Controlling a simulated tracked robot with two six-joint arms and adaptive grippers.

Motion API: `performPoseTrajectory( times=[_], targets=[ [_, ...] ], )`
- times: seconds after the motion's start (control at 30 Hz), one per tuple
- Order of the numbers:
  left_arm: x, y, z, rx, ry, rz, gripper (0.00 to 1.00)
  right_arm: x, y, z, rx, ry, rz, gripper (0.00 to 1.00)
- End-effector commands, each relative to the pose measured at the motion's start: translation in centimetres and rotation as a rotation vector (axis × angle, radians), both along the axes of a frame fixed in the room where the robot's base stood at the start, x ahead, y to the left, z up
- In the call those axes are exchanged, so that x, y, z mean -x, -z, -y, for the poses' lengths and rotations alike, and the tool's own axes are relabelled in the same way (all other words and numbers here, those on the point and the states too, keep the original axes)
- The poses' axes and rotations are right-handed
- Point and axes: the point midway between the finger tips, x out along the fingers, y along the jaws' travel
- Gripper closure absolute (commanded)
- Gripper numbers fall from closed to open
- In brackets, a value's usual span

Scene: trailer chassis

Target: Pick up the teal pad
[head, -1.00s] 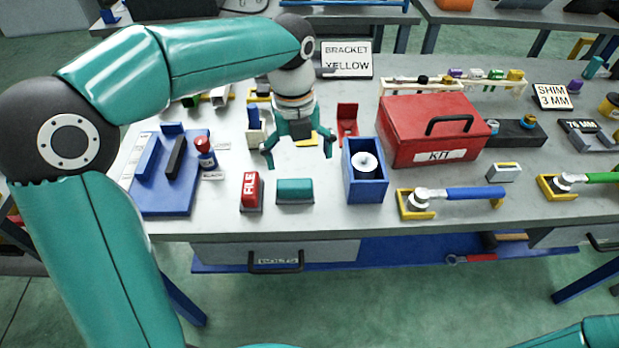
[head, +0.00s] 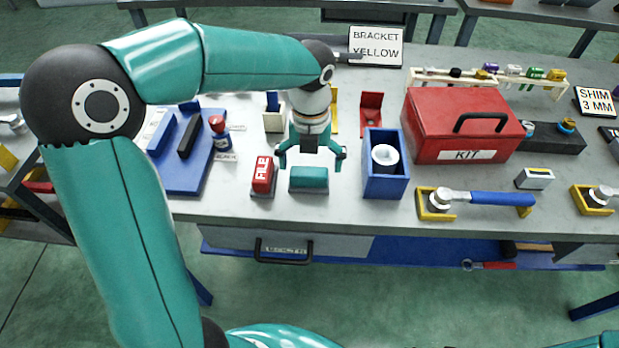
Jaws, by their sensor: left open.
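The teal pad (head: 309,180) is a small teal block with a grey lower edge, lying near the front edge of the bench. My left gripper (head: 310,165) is open, fingers pointing down, just above and slightly behind the pad, with a finger out beyond each end of it. From this angle I cannot tell the exact height of the fingertips over the pad. Nothing shows between the fingers. My right gripper is not in view.
A blue open box (head: 385,181) with a white roll stands to the right. A red KIT box (head: 461,126), a blue-handled tool (head: 487,198) and a blue tray (head: 182,178) lie farther out. The bench front is clear.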

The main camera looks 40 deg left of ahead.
Motion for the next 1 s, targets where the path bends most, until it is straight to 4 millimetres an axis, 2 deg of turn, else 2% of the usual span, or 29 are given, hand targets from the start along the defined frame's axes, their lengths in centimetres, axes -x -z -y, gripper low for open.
performPoseTrajectory(
  times=[0.4,0.7,1.0],
  targets=[
    [-0.6,4.7,-0.8,0.000,0.000,-0.002,0.00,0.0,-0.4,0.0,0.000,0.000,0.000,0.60],
    [-0.6,5.2,-0.8,0.000,0.000,0.000,0.02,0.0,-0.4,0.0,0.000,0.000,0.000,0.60],
    [-0.6,5.1,-0.8,0.000,-0.001,0.000,0.52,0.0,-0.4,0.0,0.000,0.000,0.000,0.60]
  ],
)
